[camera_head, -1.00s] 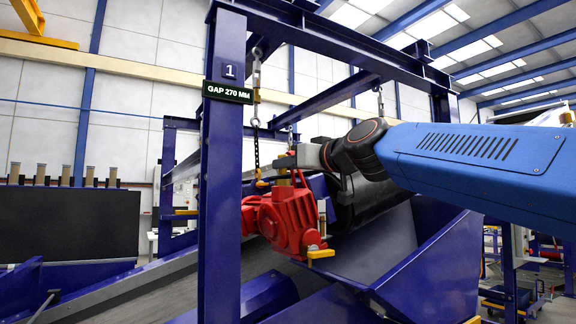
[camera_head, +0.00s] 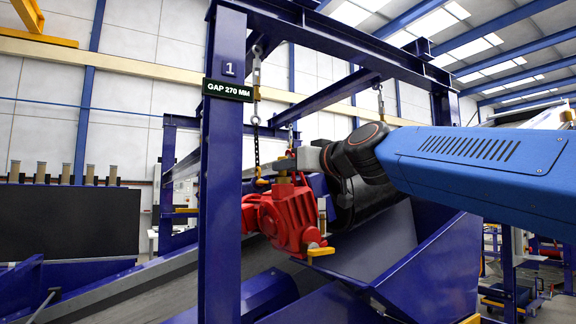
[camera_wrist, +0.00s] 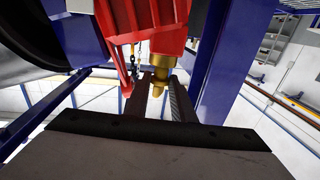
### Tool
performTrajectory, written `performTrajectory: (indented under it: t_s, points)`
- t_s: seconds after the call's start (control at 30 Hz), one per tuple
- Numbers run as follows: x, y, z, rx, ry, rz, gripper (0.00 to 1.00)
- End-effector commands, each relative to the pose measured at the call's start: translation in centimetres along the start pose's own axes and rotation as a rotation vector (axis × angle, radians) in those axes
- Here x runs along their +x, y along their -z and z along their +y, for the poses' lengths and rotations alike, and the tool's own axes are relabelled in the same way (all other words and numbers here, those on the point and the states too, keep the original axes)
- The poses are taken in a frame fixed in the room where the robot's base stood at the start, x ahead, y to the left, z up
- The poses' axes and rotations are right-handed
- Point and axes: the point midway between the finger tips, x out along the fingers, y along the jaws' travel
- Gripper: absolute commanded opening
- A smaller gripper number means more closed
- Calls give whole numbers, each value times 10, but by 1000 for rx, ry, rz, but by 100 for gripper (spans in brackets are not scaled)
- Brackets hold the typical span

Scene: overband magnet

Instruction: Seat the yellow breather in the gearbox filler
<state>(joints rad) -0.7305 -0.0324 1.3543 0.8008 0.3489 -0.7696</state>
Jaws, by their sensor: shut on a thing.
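The red gearbox (camera_head: 290,218) sits inside the blue magnet frame; its red housing fills the top of the wrist view (camera_wrist: 140,20). My gripper (camera_head: 287,163) is just above the top of the gearbox. In the wrist view, my gripper (camera_wrist: 161,92) has its two dark fingers closed on the yellow breather (camera_wrist: 160,70). The breather is right against the red housing in that view. A small yellow part of the breather (camera_head: 283,180) shows below my gripper in the head view. The filler opening is hidden, so I cannot tell how far the breather is in.
A blue post (camera_head: 220,180) with a "GAP 270 MM" sign stands left of the gearbox. A chain (camera_head: 256,130) hangs close to my gripper. A yellow handle (camera_head: 321,252) sticks out low on the gearbox. The black drum (camera_head: 360,205) is right of it.

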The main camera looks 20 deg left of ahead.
Motion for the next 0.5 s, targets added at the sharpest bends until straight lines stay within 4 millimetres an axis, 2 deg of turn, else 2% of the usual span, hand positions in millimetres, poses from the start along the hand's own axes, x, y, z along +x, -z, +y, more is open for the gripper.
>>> performTrajectory:
  t_s: [0.5]
  points:
    - [0,-10,0,0,0,0,0]
